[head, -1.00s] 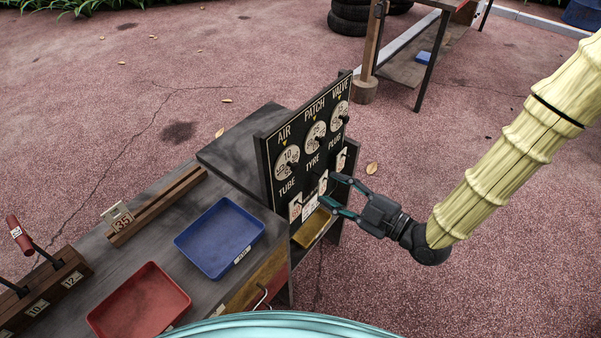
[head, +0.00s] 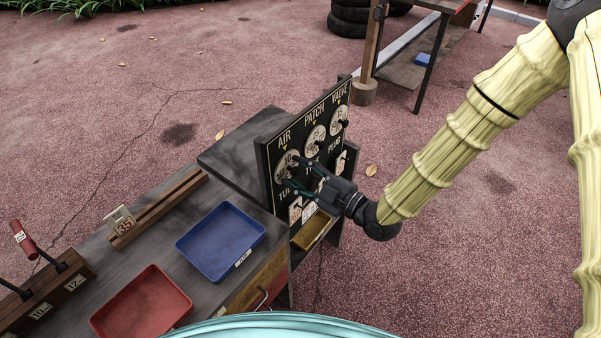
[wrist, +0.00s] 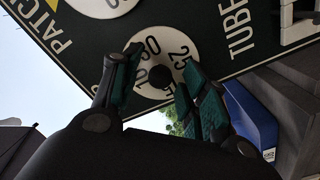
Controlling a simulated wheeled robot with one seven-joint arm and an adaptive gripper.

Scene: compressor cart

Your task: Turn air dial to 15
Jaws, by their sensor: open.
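The black panel (head: 264,168) stands upright at the end of the cart, with dials marked AIR, PATCH and VALVE. The air dial (head: 280,165) is a white numbered disc at the panel's left; its lower right is partly hidden by my gripper. My gripper (head: 291,172) is open in front of the air dial. In the wrist view its fingers (wrist: 160,85) lie on either side of the knob; I cannot tell whether they touch it.
Plates hang below, above a yellow tray (head: 312,231). A blue tray (head: 221,241) and a red tray (head: 142,303) are on the cart.

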